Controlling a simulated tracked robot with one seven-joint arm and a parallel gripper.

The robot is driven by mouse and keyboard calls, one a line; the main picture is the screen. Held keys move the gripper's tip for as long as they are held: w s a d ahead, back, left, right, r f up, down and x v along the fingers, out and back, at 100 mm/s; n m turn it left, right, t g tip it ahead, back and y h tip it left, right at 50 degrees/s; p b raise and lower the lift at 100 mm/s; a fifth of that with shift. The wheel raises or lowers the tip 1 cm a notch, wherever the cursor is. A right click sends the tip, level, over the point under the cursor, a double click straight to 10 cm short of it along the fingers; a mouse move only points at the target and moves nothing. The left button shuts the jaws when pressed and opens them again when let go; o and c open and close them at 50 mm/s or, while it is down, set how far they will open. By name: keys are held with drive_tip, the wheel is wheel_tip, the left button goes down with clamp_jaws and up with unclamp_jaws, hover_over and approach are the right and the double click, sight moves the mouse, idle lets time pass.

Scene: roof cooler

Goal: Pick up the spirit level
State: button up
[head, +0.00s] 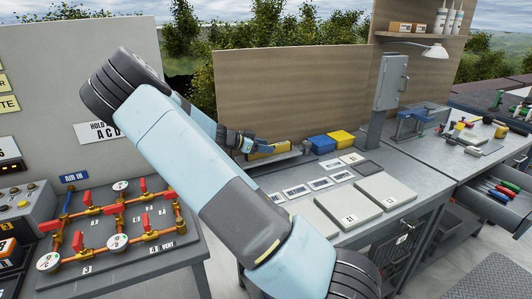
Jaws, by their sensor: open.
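A yellow, bar-like thing (272,147) lies at the back left of the grey workbench, by the wooden back panel. It may be the spirit level, but it is too small and too covered to be sure. My gripper (253,148) is right at its left end and overlaps it in the head view. My gripper is open. I cannot tell whether its fingers are around the yellow thing or touching it. My arm crosses the middle of the picture and hides the near left part of the bench.
A blue bin (321,144) and a yellow bin (341,138) stand right of my gripper. Several cards and grey plates (384,190) lie on the workbench (410,163). A valve panel (115,235) with red handles is at left. An open drawer (500,190) with screwdrivers is at right.

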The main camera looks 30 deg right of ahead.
clamp_jaws()
idle(0.4)
drive_tip(key=shift+r, duration=0.1)
